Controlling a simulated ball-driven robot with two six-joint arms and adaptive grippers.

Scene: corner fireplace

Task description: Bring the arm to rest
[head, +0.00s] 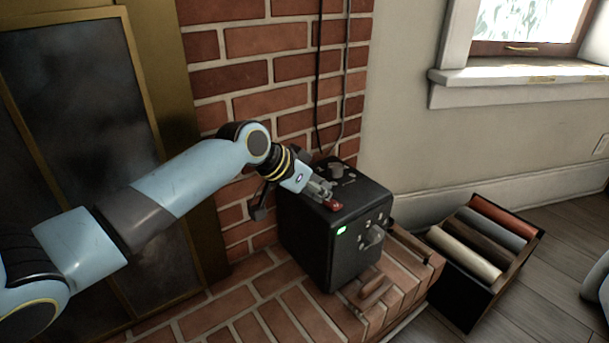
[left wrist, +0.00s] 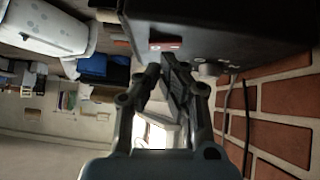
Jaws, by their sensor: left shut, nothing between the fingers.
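My left arm reaches in from the left in the head view. Its gripper (head: 325,193) is shut and empty, just above the top of a black box (head: 318,238) with knobs and a lit green light. The fingertips are close to a red switch (head: 333,205) on the box's top edge; I cannot tell whether they touch it. In the left wrist view the shut fingers (left wrist: 162,75) are beside the box (left wrist: 225,22), and the red switch (left wrist: 165,40) shows just past the tips. My right gripper is not in view.
The box stands on a brick hearth (head: 265,290) against a brick wall (head: 270,60). Two cables (head: 345,80) run up the wall behind it. A dark crate (head: 455,295) with several coloured rolls stands on the floor at right. A fireplace door (head: 80,100) is behind my arm.

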